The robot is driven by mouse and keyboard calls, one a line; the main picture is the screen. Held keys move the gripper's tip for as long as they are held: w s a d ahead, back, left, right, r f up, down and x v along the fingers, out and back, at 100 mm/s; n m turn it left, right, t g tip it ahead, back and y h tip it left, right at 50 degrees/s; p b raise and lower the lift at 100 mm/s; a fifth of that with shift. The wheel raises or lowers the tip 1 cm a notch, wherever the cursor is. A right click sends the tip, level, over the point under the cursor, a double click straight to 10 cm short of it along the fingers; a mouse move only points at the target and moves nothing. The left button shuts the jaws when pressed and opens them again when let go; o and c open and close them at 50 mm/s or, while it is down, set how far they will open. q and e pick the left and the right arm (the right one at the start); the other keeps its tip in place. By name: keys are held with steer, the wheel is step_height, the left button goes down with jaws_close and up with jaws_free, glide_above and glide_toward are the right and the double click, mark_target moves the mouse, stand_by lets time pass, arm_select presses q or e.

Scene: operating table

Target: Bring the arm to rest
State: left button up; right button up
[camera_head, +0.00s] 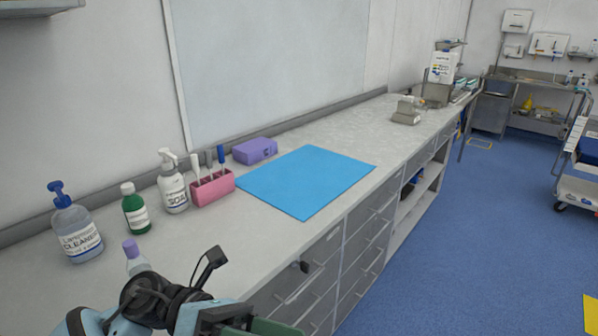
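One of my arms, light blue with a black wrist joint (150,300), comes in at the bottom left, in front of the counter's near edge. It appears to be my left arm. A thin black bracket (210,265) sticks up from its wrist. A dark green piece (270,327) shows at the bottom edge beside it; I cannot tell whether it is held or part of the arm. The fingertips are not clearly seen, so open or shut cannot be told. My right gripper is not in view.
On the counter (300,135) stand a blue-pump bottle (78,235), green bottle (135,210), white spray bottle (172,190), pink holder with tools (212,188), purple box (255,150) and blue mat (310,180). A purple-capped bottle (133,257) is close behind my wrist.

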arm_select(q)
steer(key=w+a+f+n+t+y, duration=0.35)
steer(key=f+n+t, duration=0.45)
steer(key=n+t, duration=0.65)
steer(key=w+a+f+n+t+y, duration=0.2)
steer(key=a+f+n+t+y, duration=0.5)
steer(key=n, duration=1.3)
steer(key=s+a+f+n+g+y, duration=0.1)
steer(key=s+a+f+n+g, duration=0.1)
steer(key=s+f+n, duration=0.2)
steer(key=s+a+f+n+g+y, duration=0.2)
steer(key=s+f+n, duration=0.2)
steer(key=s+f, duration=0.6)
steer(key=s+a+f+n+g+y+p, duration=0.1)
steer(key=s+a+f+n+g+y, duration=0.1)
steer(key=s+f+n, duration=0.2)
step_height(320, 180, down, 6)
steer(key=s, duration=0.3)
steer(key=shift+a+f, duration=0.25)
arm_select(e)
steer(key=shift+w+d+r, duration=0.15)
steer(key=shift+w+r, duration=0.4)
steer(key=shift+r, duration=0.25)
arm_select(q)
steer(key=shift+g+y, duration=0.25)
